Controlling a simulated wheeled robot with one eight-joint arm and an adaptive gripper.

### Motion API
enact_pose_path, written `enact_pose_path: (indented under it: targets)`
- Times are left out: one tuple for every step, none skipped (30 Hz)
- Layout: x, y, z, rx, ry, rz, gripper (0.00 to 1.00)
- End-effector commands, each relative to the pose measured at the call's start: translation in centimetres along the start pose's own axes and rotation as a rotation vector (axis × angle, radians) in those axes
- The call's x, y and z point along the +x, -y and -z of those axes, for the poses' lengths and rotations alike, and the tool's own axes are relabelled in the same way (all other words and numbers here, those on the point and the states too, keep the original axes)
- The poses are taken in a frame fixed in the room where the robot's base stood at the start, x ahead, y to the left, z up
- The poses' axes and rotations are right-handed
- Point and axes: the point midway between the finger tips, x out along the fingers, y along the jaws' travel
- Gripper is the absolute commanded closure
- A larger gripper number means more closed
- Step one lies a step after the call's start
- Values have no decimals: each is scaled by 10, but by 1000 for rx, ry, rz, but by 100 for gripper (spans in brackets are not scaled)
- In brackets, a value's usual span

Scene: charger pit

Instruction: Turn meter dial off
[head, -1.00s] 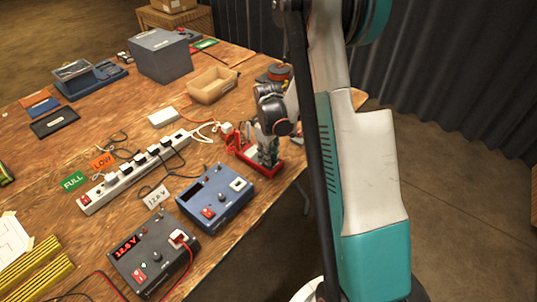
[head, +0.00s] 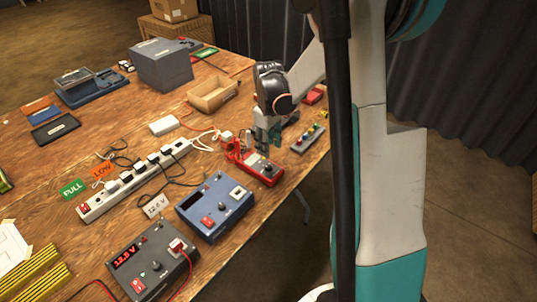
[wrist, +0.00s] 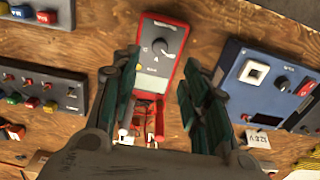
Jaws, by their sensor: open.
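The red meter (head: 268,179) lies on the table near its right edge, with a grey face and a dark round dial (head: 266,168). In the wrist view the meter (wrist: 177,62) shows a display, and its dial (wrist: 160,46) has a light pointer mark; which setting it points to is too small to read. My gripper (head: 265,149) is above the meter, apart from it. Red and white leads run from the meter's end.
A blue box (head: 215,207) with a red switch is close in front of the meter. A dark charger (head: 155,262) with a lit red display stands nearer. A small grey block with coloured knobs (head: 309,138) lies right of the meter. A power strip (head: 135,180) and cables lie left.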

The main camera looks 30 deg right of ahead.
Motion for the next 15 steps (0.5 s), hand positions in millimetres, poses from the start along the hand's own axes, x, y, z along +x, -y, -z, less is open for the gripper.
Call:
enact_pose_path:
  targets:
    - [-8, 0, 0, 0, 0, 0, 58]
    - [-12, 0, 0, 0, 0, 0, 58]
    - [-16, 0, 0, 0, 0, 0, 58]
    - [-18, 0, 0, 0, 0, 0, 58]
    - [-21, 0, 0, 0, 0, 0, 58]
    - [-23, 0, 0, 0, 0, 0, 58]
    - [-25, 0, 0, 0, 0, 0, 58]
    - [-26, 0, 0, 0, 0, 0, 58]
    - [-26, 0, 0, 0, 0, 0, 58]
    - [-27, 0, 0, 0, 0, 0, 58]
    - [-27, 0, 0, 0, 0, 0, 58]
    - [-27, 0, 0, 0, 0, 0, 58]
    - [-27, 0, 0, 0, 0, 0, 58]
    - [-27, 0, 0, 0, 0, 0, 58]
    - [-27, 0, 0, 0, 0, 0, 58]
